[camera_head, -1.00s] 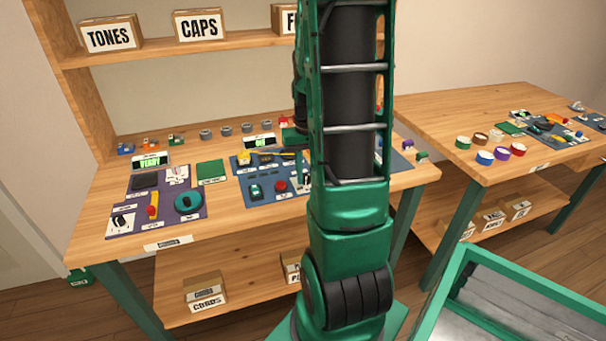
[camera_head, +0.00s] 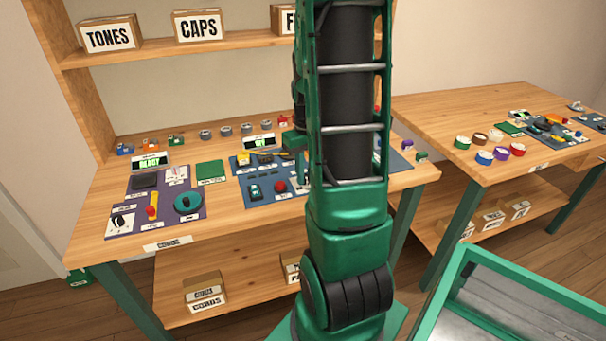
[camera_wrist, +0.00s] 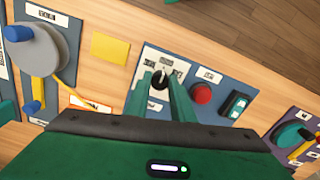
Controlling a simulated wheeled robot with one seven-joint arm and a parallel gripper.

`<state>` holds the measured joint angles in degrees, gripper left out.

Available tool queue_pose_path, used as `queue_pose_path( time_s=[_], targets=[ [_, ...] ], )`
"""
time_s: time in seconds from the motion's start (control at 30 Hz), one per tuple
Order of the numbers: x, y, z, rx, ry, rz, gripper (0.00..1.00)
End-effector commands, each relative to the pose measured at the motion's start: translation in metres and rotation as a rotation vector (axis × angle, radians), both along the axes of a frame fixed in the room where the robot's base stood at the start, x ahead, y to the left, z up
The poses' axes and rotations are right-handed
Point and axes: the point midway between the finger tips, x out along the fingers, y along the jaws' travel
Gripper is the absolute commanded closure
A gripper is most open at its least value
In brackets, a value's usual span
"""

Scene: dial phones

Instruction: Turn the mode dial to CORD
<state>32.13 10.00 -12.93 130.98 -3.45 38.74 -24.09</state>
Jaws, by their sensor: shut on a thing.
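The mode dial (camera_wrist: 159,77) is a small black knob on a white labelled plate, in the middle of the wrist view. My gripper (camera_wrist: 160,88) is over it, with its two green fingers closed on either side of the knob. The plate's small labels are too blurred to read, so I cannot tell which mode the dial points at. In the head view my arm hides most of the gripper and the dial.
Beside the dial in the wrist view are a red button (camera_wrist: 202,93), a dark switch block (camera_wrist: 235,105) and a yellow pad (camera_wrist: 110,48). A grey disc with blue knobs (camera_wrist: 35,50) is at the left. The head view shows a purple panel (camera_head: 133,205) on the bench.

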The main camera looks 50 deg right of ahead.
Motion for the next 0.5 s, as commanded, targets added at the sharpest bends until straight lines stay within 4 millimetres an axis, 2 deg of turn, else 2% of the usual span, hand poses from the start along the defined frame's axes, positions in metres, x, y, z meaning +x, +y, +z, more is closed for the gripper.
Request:
queue_pose_path(
  time_s=[0.1,0.13,0.2,0.5],
  targets=[
    [0.0058,0.0014,0.0018,-0.002,-0.011,0.011,1.00],
    [0.0058,0.0014,0.0018,-0.002,-0.011,0.011,0.74],
    [0.0050,0.0013,0.0016,-0.001,-0.009,0.009,0.60],
    [0.0020,0.0005,0.0015,0.000,-0.004,0.003,0.60]
  ],
)
